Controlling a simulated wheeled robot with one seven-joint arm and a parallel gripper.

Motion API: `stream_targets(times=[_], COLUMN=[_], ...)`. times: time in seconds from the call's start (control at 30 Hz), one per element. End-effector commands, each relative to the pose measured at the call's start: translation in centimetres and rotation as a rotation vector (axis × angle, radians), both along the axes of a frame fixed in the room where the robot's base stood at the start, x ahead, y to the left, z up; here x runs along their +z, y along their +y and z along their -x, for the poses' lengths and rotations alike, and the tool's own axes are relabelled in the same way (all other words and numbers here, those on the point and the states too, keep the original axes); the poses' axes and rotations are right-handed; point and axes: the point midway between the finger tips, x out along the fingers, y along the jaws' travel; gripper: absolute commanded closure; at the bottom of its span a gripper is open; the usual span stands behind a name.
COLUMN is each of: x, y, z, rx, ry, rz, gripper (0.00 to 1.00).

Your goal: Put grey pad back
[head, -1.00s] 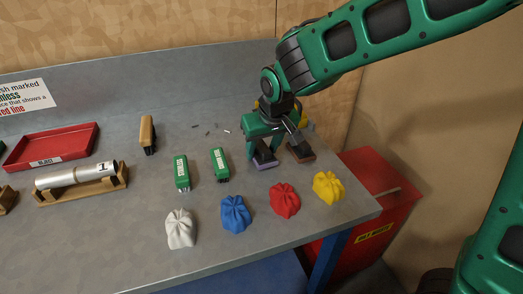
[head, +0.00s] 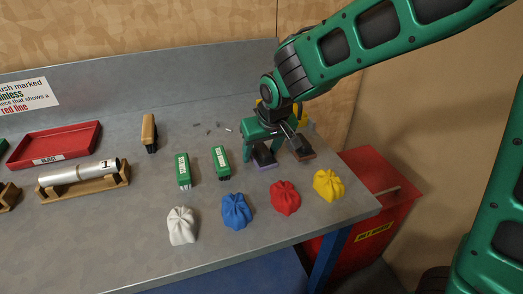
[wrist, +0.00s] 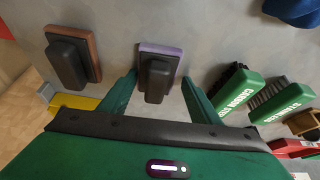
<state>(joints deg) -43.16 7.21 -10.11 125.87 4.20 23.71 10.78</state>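Two black-handled pads lie on the grey bench below my gripper (head: 275,145). One has a purple-grey edge (head: 265,160); it also shows in the wrist view (wrist: 160,50). The other has a brown edge (head: 304,152) and lies to its right in the head view, to its left in the wrist view (wrist: 72,55). No pad looks plainly grey. My gripper's green fingers (wrist: 160,95) are open, one on each side of the purple-edged pad's handle, with gaps showing. My gripper partly hides both pads in the head view.
White (head: 181,225), blue (head: 236,211), red (head: 285,198) and yellow (head: 328,185) cloths line the front. A tan brush (head: 149,132), red tray (head: 52,145) and cradled metal tube (head: 82,172) are further left.

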Motion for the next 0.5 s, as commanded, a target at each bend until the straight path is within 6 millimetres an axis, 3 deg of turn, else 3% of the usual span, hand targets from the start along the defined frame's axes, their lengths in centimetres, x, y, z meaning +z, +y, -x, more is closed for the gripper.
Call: stream_targets(times=[0.03, 0.5], x=[-1.00, -1.34], y=[-0.79, -1.24], z=[0.27, -0.17], rx=[-0.009, -0.018], ry=[0.018, 0.025], rz=[0.018, 0.023], gripper=[0.35, 0.35])
